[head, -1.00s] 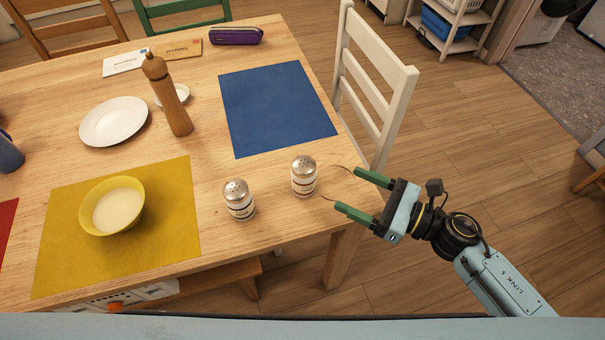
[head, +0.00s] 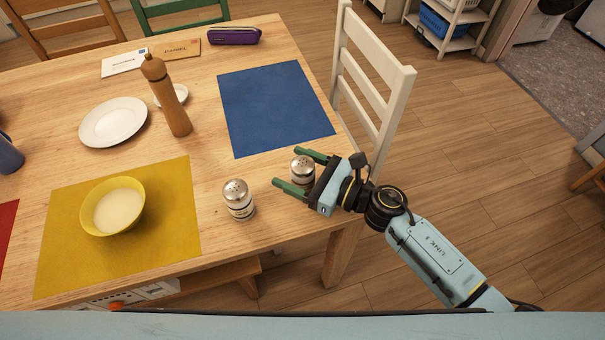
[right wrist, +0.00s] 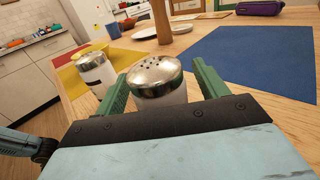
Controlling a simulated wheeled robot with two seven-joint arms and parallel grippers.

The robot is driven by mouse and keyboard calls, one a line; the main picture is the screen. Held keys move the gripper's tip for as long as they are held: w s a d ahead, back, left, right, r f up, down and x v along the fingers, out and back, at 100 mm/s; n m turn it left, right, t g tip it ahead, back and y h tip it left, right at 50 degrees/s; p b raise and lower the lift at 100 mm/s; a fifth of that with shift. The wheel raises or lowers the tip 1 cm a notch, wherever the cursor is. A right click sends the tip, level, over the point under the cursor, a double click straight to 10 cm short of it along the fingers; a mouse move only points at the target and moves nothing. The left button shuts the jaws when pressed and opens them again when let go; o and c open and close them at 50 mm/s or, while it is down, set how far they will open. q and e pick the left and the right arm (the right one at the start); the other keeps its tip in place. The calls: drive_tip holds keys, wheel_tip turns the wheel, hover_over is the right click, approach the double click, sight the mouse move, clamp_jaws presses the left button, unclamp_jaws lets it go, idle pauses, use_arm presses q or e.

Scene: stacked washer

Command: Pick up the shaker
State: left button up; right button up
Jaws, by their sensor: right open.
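Two glass shakers with perforated metal caps stand upright near the table's front right corner. The right shaker (head: 302,170) is between the two green fingers of my right gripper (head: 293,170), which is open around it. In the right wrist view, this shaker's cap (right wrist: 156,75) shows between the fingers, with a gap on at least the right side; its lower body is hidden by the gripper. The left shaker (head: 239,200) stands just left of the gripper, outside the fingers; it also shows in the right wrist view (right wrist: 95,70). My left gripper is not in view.
A blue placemat (head: 275,108) lies behind the shakers, and a yellow placemat (head: 160,240) with a yellow bowl (head: 112,207) lies to the left. A wooden pepper mill (head: 168,98) stands farther back. A white chair (head: 375,85) is close to the table's right edge.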

drive_tip(key=shift+a, duration=0.1)
drive_tip(key=c, duration=1.1)
drive_tip(key=shift+r, duration=0.1)
